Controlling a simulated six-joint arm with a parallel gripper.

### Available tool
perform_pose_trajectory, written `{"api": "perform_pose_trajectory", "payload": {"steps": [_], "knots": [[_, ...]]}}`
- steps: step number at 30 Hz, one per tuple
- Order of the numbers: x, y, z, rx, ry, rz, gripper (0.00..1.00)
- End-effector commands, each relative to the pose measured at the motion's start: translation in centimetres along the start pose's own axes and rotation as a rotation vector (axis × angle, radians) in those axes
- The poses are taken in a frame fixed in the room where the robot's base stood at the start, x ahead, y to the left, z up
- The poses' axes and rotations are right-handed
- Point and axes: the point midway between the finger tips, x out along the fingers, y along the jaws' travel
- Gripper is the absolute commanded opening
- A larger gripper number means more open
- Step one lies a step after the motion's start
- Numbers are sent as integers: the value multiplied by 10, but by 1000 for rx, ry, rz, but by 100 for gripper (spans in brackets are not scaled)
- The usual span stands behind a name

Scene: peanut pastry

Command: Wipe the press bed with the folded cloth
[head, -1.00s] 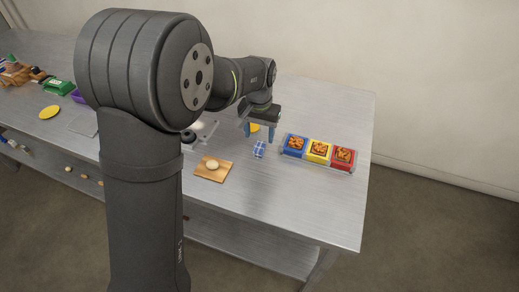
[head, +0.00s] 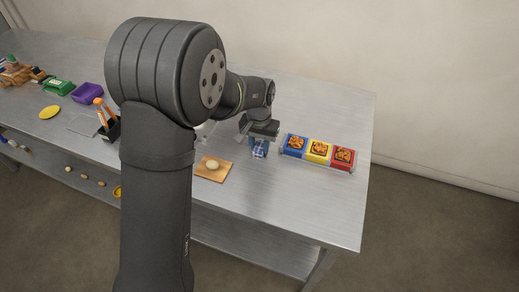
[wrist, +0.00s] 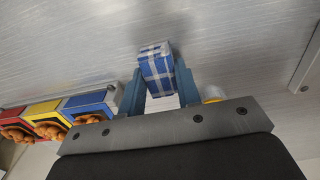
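The folded cloth (head: 258,153), a small blue-and-white checked block, is at my gripper on the metal table, left of the coloured boxes. In the wrist view the cloth (wrist: 156,68) lies between the two blue fingertips. My gripper (wrist: 158,80) has both fingers close against its sides and looks shut on it. In the head view my gripper (head: 259,145) is low over the table; whether the cloth still touches the table is not clear. A pale plate (head: 205,129), possibly the press bed, is mostly hidden behind my arm.
A wooden board (head: 222,173) with a round dough piece (head: 212,164) lies left of the cloth. A tray with blue, yellow and red boxes (head: 319,151) stands to the right. A dark holder (head: 110,130) with orange-handled tools stands left. The table's right front is clear.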

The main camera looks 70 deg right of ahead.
Motion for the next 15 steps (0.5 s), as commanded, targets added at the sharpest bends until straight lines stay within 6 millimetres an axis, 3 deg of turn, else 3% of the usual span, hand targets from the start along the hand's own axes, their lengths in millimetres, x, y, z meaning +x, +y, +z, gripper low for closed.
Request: {"api": "perform_pose_trajectory", "payload": {"steps": [1,4,15], "knots": [[0,0,0,0,0,0,17],[0,0,0,0,0,0,0],[-18,0,-1,0,3,0,0]]}}
